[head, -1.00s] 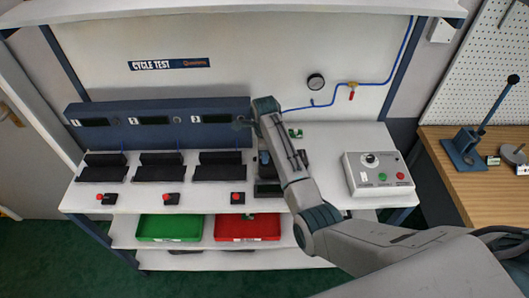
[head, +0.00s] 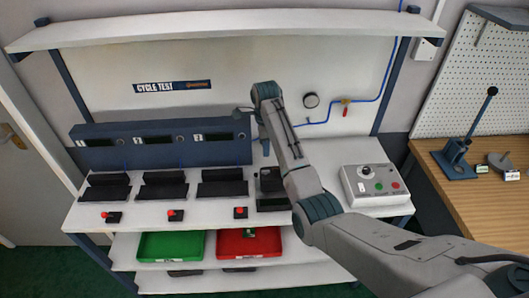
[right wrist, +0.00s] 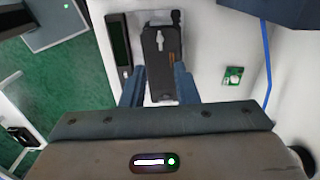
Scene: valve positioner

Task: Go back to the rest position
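My right gripper (head: 264,147) is above the bench, right of the three-bay console, mostly hidden behind my arm in the head view. In the right wrist view its two blue fingers (right wrist: 159,88) are apart, with nothing visibly held between them. A black device (right wrist: 162,55) lies below and beyond the fingers, beside a dark display unit (right wrist: 120,42). The device area also shows in the head view (head: 270,180), partly hidden by my arm. My left gripper is in neither view.
The console (head: 160,145) has several black cradles in front. A control box (head: 375,185) stands at the right. Green (head: 170,246) and red (head: 232,247) trays sit on the lower shelf. A small green board (right wrist: 233,76) lies on the bench. An upper shelf (head: 220,32) spans the back.

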